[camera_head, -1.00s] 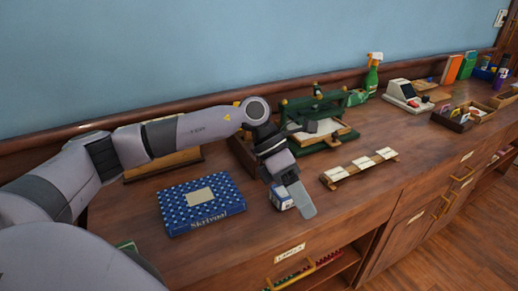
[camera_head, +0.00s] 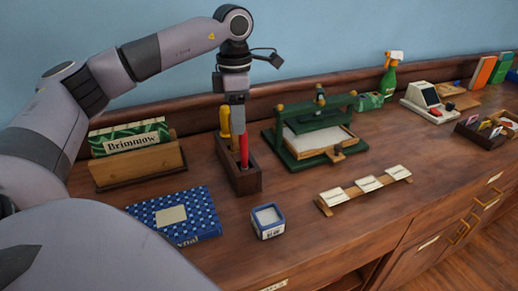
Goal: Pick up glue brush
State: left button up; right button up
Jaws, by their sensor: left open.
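A dark wooden tool holder (camera_head: 244,181) stands on the counter near the wall. A yellow-handled tool (camera_head: 225,122) and a red tool (camera_head: 244,151) stand upright in it; I cannot tell for sure which is the glue brush. My left gripper (camera_head: 237,128) points straight down over the holder. It is open, with its fingers between the yellow handle and the red tool in the picture. The fingers hide part of both tools, and I cannot tell whether they touch either. My right gripper is not in view.
A green press (camera_head: 311,140) stands right of the holder, and a wooden rack with a "Brionnow" box (camera_head: 130,138) left of it. A blue patterned box (camera_head: 178,215), a small blue-white box (camera_head: 268,221) and a card strip (camera_head: 364,189) lie in front.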

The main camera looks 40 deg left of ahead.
pick_arm(q)
jog(key=shift+w, duration=0.2)
jog(key=shift+f, duration=0.2)
send_over(244, 166)
jog(key=f, duration=0.6)
jog(key=shift+w+a+f, duration=0.3)
jog(key=shift+w+a, duration=0.05)
jog(key=shift+w, duration=0.05)
grip_shut()
